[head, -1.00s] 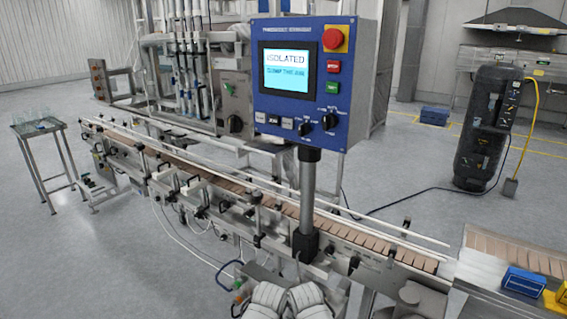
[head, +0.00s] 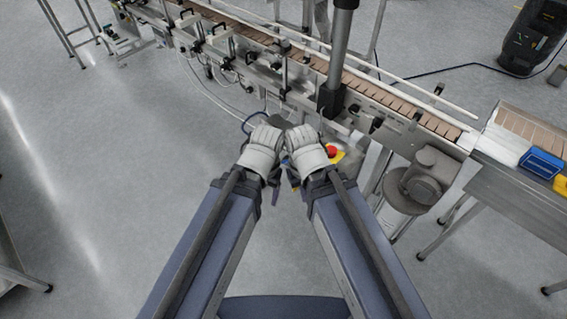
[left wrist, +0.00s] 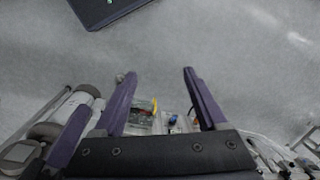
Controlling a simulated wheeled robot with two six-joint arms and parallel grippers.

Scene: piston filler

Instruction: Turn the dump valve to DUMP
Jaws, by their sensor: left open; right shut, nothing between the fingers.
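I cannot make out the dump valve or its setting in either view. A red button on a yellow plate (head: 333,152) shows just right of my wrists, low in front of the conveyor. My left gripper (left wrist: 160,85) is open and empty in the left wrist view. Beyond its fingers are a small green and yellow part (left wrist: 143,114) and a small blue part (left wrist: 172,120), too small to identify. My right gripper (head: 294,180) is shut and empty, mostly hidden below its wrist in the head view, close beside the left one.
The conveyor (head: 400,117) crosses behind my wrists, with a grey post (head: 340,50) rising from it. A grey motor (head: 424,180) sits at right. A blue box (head: 542,163) lies on the right-hand table. The floor at left (head: 110,190) is clear.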

